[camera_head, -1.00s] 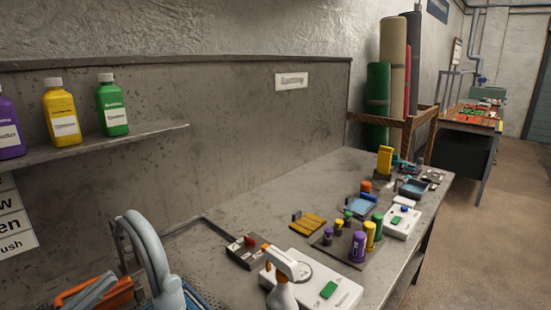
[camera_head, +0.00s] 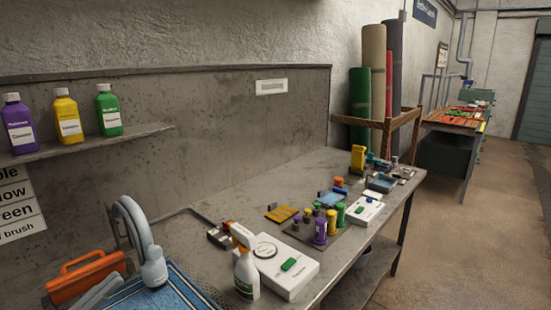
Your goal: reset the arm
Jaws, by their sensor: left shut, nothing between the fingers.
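My left gripper (camera_head: 99,294) shows at the lower left as long grey pieces, cut off by the bottom edge. Its fingers look shut and hold nothing. It is in front of an orange carrier (camera_head: 85,276) and beside the blue tray (camera_head: 170,297); I cannot tell whether it touches either. My right gripper is not in view.
A curved grey spout (camera_head: 142,235) rises at the tray. A spray bottle (camera_head: 246,270), a white device (camera_head: 290,266) and small coloured containers stand on the grey workbench (camera_head: 235,200). Bottles stand on a wall shelf (camera_head: 150,130). Floor at the right is clear.

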